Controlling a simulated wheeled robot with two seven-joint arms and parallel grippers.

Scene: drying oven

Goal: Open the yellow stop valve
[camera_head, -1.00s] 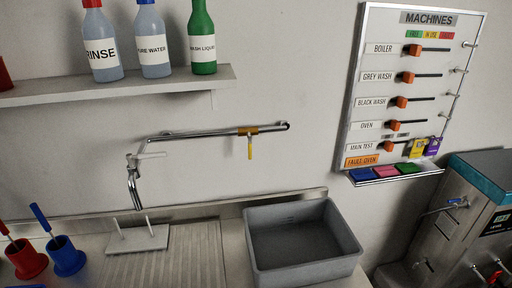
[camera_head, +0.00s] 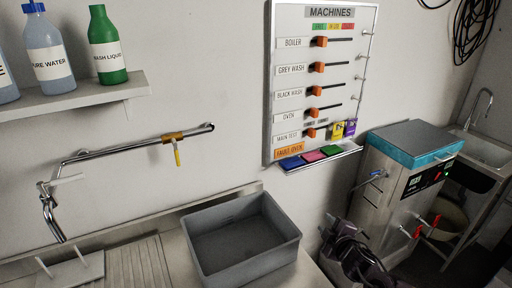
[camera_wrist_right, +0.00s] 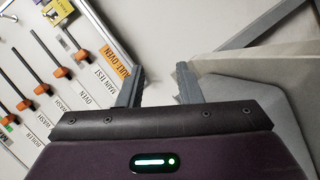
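The yellow stop valve (camera_head: 173,137) sits on a chrome wall pipe above the sink area. Its yellow lever (camera_head: 177,157) hangs down, roughly square to the pipe. My right gripper (camera_head: 343,232) is at the lower right of the head view, in front of the steel machine and well to the right of the valve. In the right wrist view its two fingers (camera_wrist_right: 160,80) stand apart with nothing between them. The valve does not show in the right wrist view. My left gripper is not in view.
A grey basin (camera_head: 243,245) stands on the counter below the valve. A shelf (camera_head: 80,108) with bottles is above the pipe at left. The MACHINES board (camera_head: 318,85) hangs right of the valve. A steel machine (camera_head: 400,185) stands at right. The wall around the valve is clear.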

